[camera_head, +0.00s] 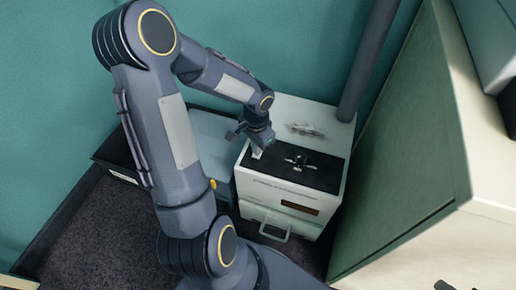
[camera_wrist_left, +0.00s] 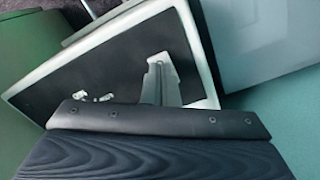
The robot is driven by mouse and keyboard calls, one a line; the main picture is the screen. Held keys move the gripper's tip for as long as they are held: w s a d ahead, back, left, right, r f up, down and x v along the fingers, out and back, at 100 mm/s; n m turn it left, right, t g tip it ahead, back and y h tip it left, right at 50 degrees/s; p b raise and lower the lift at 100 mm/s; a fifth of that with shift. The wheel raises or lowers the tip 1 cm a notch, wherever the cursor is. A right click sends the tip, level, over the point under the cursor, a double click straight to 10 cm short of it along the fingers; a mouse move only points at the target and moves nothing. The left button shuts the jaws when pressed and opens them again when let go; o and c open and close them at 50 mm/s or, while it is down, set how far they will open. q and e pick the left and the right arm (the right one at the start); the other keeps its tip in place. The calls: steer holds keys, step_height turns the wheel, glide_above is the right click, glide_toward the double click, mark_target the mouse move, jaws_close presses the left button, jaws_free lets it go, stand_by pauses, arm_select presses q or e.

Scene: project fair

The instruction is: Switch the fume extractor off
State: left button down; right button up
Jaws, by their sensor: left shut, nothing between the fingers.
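The fume extractor (camera_head: 258,188) is a white box with a black panel (camera_head: 318,175) on its top, standing against the teal wall. A small metal fitting that looks like a switch or knob (camera_head: 299,160) sits on the panel; its setting is too small to read. My left gripper (camera_head: 257,151) is shut and empty, pointing down at the panel's left edge, left of the fitting. In the left wrist view the shut fingers (camera_wrist_left: 158,82) show over the black panel (camera_wrist_left: 60,85), with the small fittings (camera_wrist_left: 96,97) to their left. Contact cannot be told. My right gripper does not show.
A dark grey pipe (camera_head: 369,60) rises behind the extractor. A green-sided cabinet with a pale top (camera_head: 480,120) stands close on the right. A pale blue-grey box (camera_head: 210,135) is on the left, partly behind my arm. Dark carpet (camera_head: 105,240) is clear at front left.

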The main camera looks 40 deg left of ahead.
arm_select(q)
steer(key=shift+r+p, duration=2.2)
steer(key=shift+r, duration=0.7)
steer(key=s+d+r+n+t+h, duration=0.2)
steer(key=s+d+r+t, duration=0.1)
steer(key=s+d+r, duration=0.4)
steer(key=s+d+r+n+t+h, duration=0.25)
steer(key=s+d+r, duration=0.25)
steer(key=s+r, duration=0.4)
step_height(320, 180, up, 26)
steer(key=w+p, duration=0.1)
steer(key=p, duration=2.4)
steer(key=shift+a+y, duration=0.25)
steer(key=shift+y, duration=0.1)
